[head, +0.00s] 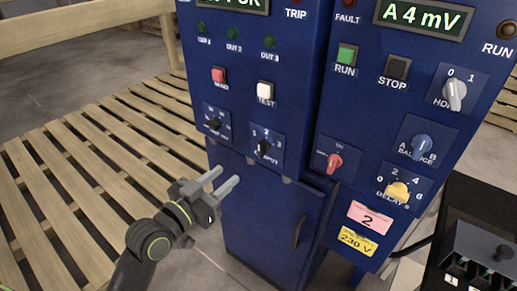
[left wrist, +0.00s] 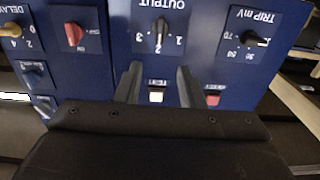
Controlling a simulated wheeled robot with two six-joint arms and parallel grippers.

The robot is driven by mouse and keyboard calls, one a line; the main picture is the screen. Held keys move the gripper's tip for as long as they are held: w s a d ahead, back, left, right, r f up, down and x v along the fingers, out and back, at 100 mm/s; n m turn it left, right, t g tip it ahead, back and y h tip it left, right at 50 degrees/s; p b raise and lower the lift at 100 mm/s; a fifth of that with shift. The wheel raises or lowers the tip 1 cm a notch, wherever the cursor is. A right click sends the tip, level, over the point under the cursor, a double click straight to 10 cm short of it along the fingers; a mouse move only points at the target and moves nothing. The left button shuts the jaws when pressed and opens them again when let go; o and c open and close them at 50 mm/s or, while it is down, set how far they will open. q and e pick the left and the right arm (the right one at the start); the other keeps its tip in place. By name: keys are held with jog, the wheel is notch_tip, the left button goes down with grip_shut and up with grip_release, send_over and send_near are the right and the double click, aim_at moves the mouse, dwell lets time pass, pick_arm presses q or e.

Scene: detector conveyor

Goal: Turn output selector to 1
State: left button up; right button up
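The output selector (head: 264,147) is a black knob on a blue plate marked 1, 2 and 3, on the left cabinet's front. It also shows upside down in the left wrist view (left wrist: 160,34), where its handle lies in line with the 2. My left gripper (head: 224,178) is open and empty, below and left of the selector and apart from it. In the left wrist view its two fingers (left wrist: 158,84) stand apart, with the selector beyond their tips. My right gripper is not in view.
A black trip knob (head: 213,123) is left of the selector; a white TEST button (head: 265,90) and red button (head: 218,75) are above. A red knob (head: 334,162) and yellow delay knob (head: 397,191) are on the right cabinet. A slatted wooden pallet (head: 90,165) lies left.

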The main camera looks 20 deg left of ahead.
aim_at(259, 148)
pick_arm(q)
jog(key=p+x, duration=0.1)
jog(key=x, duration=1)
jog(key=shift+w+d, duration=0.15)
jog(key=shift+w, duration=0.15)
jog(key=shift+x, duration=0.85)
jog(key=c, duration=0.6)
